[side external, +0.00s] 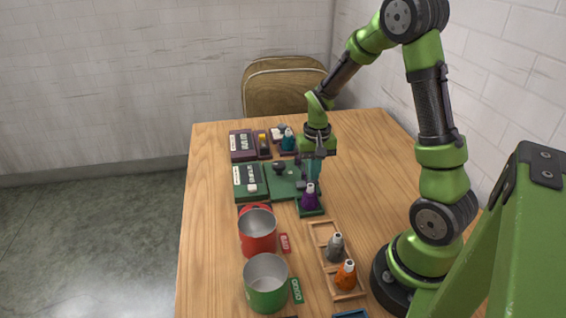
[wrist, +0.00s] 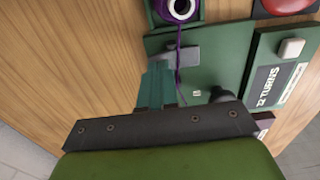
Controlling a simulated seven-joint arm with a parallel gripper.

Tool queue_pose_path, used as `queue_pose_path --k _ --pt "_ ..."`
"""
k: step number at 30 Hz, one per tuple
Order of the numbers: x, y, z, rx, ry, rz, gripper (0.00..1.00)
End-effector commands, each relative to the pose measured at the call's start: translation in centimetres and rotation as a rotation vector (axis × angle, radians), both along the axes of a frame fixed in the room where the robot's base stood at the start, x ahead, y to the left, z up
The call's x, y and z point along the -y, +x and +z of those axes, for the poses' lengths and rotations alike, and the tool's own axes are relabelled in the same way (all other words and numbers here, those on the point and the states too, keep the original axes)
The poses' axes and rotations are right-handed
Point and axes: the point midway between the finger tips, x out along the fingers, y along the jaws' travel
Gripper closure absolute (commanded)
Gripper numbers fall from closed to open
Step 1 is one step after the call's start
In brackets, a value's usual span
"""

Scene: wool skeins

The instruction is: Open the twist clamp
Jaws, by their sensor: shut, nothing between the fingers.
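The green board (side external: 283,190) lies on the table and also shows in the wrist view (wrist: 215,70). A flat grey piece (wrist: 184,55), which looks like the twist clamp, sits on it with purple yarn (wrist: 178,75) running by it. A dark round knob (side external: 279,154) stands on the board's far part and shows partly in the wrist view (wrist: 222,95). My gripper (side external: 313,181) points down over the board's right side. Its teal fingers (wrist: 158,66) are shut and empty, with tips just beside the grey piece. Whether they touch it I cannot tell.
A purple yarn cone (side external: 310,199) stands in a green holder just in front of my gripper. A "12 TURNS" panel (wrist: 265,84) with a white button adjoins the board. Red (side external: 257,233) and green (side external: 266,287) pots and a wooden tray (side external: 328,262) with grey and orange cones stand nearer.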

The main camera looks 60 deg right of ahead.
Motion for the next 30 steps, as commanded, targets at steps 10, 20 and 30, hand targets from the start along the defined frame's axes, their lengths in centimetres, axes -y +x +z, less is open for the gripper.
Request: queue_pose_path --k 10,20,30 --pt "0.0 0.0 -0.6 0.000 0.000 0.000 1.00" --pt "0.0 0.0 -1.1 -0.001 0.001 -0.001 1.00" --pt "0.0 0.1 0.6 0.003 -0.001 0.000 1.00"
